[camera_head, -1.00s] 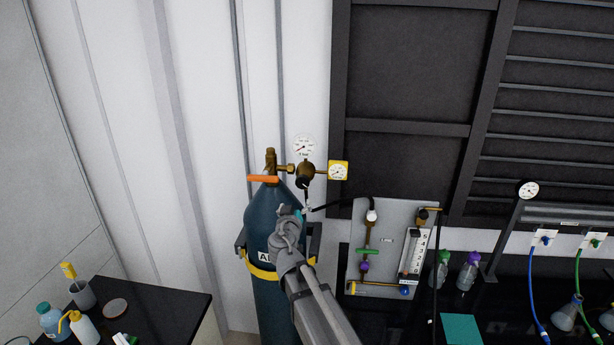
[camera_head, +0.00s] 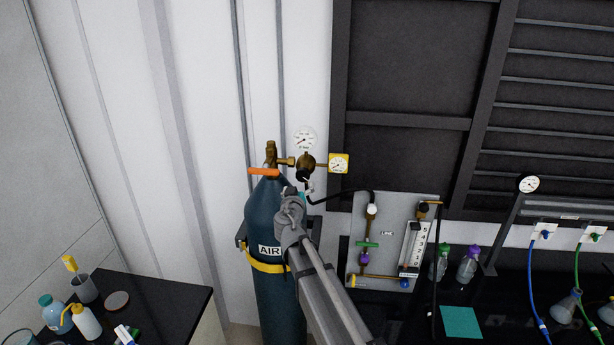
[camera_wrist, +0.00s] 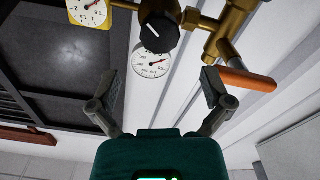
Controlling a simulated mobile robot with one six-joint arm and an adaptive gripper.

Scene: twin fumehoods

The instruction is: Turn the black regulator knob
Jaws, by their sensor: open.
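The black regulator knob (camera_wrist: 159,33) shows in the wrist view, facing the camera, with a white pointer line on it. It sits under the brass regulator body (camera_head: 306,160) on the blue gas cylinder (camera_head: 275,215) labelled AIR. In the head view the knob (camera_head: 303,176) is small and dark, just above my gripper (camera_head: 304,190). In the wrist view my gripper (camera_wrist: 160,92) is open and empty, its two fingers apart below the knob. The knob is beyond the fingertips and not between them. The fingertips are hard to make out in the head view.
A white round gauge (camera_head: 304,139) and a yellow gauge (camera_head: 339,164) flank the regulator. An orange valve handle (camera_head: 264,172) is at the left. A black hose (camera_head: 340,194) runs to a grey flow panel (camera_head: 388,213). Bottles stand on a black table (camera_head: 165,305) at lower left.

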